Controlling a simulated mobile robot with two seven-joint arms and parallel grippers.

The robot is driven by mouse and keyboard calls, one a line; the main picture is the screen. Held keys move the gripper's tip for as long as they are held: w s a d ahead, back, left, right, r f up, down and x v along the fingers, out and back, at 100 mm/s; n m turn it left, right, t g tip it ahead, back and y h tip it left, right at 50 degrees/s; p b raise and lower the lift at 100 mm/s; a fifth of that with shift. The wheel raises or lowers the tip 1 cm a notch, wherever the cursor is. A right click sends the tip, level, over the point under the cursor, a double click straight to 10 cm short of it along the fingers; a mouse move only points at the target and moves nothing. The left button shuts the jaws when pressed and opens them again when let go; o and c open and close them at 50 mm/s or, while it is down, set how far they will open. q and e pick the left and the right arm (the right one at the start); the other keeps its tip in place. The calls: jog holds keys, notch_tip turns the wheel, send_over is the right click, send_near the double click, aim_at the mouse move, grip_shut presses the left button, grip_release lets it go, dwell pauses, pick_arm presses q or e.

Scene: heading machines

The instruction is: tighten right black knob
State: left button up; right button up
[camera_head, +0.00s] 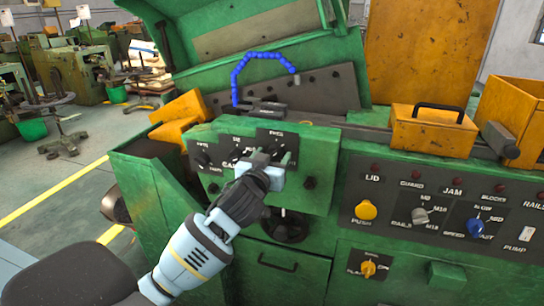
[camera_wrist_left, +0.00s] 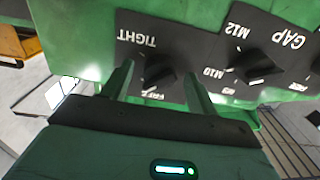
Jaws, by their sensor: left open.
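The right black knob (camera_wrist_left: 160,76) sits on a black plate marked TIGHT, and its white pointer faces the lower label in the left wrist view. My left gripper (camera_wrist_left: 158,84) is open, with one finger on each side of this knob and a visible gap to it. In the head view my left gripper (camera_head: 272,164) reaches up to the right part of the small green panel (camera_head: 318,205). It largely hides the right knob there. A middle black knob (camera_wrist_left: 246,70) stands beside it, outside the fingers. My right gripper is not in view.
A left knob (camera_head: 202,158) shows on the same panel. A black handwheel (camera_head: 286,226) is below it. A black control panel (camera_head: 398,218) with yellow, grey and blue knobs is to the right. A yellow box (camera_head: 433,130) and blue hose (camera_head: 262,55) are above.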

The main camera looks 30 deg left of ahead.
pick_arm(q)
jog(key=shift+w, duration=0.35)
jog(key=c, duration=1)
